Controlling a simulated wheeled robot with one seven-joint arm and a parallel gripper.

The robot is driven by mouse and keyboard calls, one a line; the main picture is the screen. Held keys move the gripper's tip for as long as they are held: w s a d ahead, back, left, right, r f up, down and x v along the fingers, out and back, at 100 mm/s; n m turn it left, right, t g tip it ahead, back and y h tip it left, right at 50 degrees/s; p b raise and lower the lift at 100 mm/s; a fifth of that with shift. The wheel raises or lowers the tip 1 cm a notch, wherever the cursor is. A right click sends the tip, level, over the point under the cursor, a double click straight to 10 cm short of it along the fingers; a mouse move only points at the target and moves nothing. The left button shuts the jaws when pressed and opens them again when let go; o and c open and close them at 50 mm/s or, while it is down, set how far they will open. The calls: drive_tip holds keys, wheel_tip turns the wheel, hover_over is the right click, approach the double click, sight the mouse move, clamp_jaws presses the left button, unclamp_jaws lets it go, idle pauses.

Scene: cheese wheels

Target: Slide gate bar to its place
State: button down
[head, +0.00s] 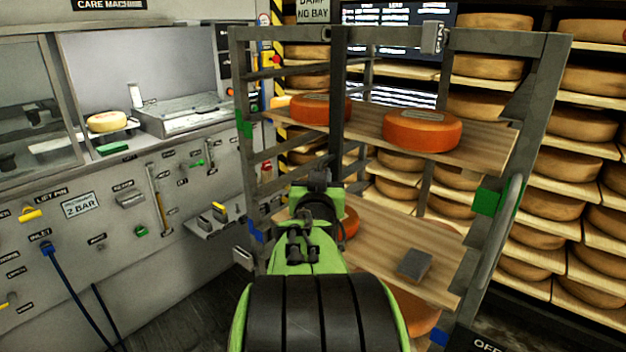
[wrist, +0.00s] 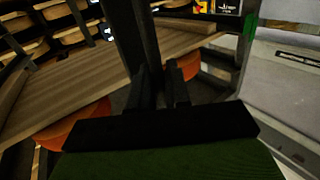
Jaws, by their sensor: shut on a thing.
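The gate bar (head: 337,95) is a dark grey upright bar at the front of the metal rack, left of its middle. It runs from the top rail (head: 390,38) down past the upper shelf to my gripper (head: 318,183). My gripper is shut on the bar's lower part. In the wrist view the bar (wrist: 133,45) rises between the two dark fingers of my gripper (wrist: 160,88). My fingers and arm hide the bar's lower end. A light metal block (head: 433,38) sits on the top rail, right of the bar.
The rack's upper shelf (head: 365,128) carries two orange cheese wheels (head: 320,108) (head: 422,130). A grey block (head: 414,264) lies on the lower shelf. The rack's right post (head: 527,130) has a curved handle. A control panel (head: 100,235) stands left and full cheese shelves (head: 575,130) stand behind.

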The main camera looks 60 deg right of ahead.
drive_tip(key=shift+s, duration=0.15)
drive_tip(key=c, duration=1.4)
unclamp_jaws()
drive_tip(key=shift+c, duration=0.2)
drive_tip(key=shift+o, duration=0.7)
drive_tip(key=shift+s, duration=0.2)
drive_tip(key=shift+w, duration=0.1)
drive_tip(key=shift+a, duration=0.1)
drive_tip(key=b+v, duration=0.3)
drive_tip(key=v, duration=1.2)
drive_tip(key=shift+a, duration=0.3)
